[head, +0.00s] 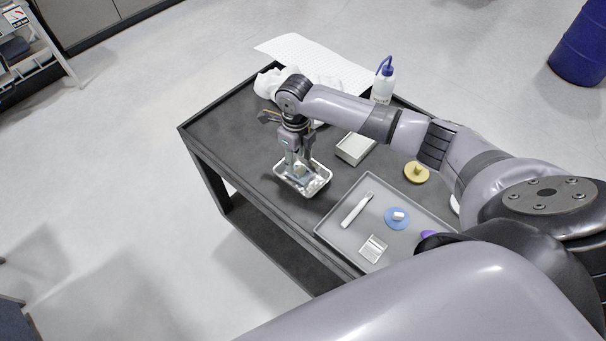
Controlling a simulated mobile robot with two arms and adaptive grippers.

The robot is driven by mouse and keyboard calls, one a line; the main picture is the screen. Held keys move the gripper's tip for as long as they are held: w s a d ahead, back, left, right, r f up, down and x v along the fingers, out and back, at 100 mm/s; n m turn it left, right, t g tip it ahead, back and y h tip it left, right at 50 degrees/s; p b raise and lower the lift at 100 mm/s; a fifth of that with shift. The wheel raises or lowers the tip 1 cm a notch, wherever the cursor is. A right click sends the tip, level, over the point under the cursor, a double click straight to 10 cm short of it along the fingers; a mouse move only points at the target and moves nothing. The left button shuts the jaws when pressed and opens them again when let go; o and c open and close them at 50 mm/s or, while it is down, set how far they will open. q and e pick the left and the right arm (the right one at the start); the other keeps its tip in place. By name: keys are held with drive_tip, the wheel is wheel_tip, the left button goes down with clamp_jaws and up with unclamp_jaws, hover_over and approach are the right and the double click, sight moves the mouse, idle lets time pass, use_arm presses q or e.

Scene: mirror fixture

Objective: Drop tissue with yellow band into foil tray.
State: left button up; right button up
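The foil tray (319,187) is a small shiny silver tray on the dark table, left of centre. My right gripper (299,172) points down over it, with its fingertips at or just above the tray's inside. A small pale patch with a hint of yellow shows between the fingertips; it may be the tissue with the yellow band, but it is too small to be sure. I cannot tell whether the fingers grip it or stand open around it. My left gripper is out of view.
A grey tray (336,228) at the front holds a white tool (357,209), a blue disc (397,222) and a small clear packet (373,248). A pale box (355,149), a yellow disc (417,172), a wash bottle (384,84) and white cloth (268,83) stand behind.

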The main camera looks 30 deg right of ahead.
drive_tip(key=shift+o, duration=1.3)
drive_tip(key=shift+r, duration=0.15)
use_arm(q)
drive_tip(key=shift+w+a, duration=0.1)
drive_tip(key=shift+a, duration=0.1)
use_arm(e)
wheel_tip(320, 180, up, 12)
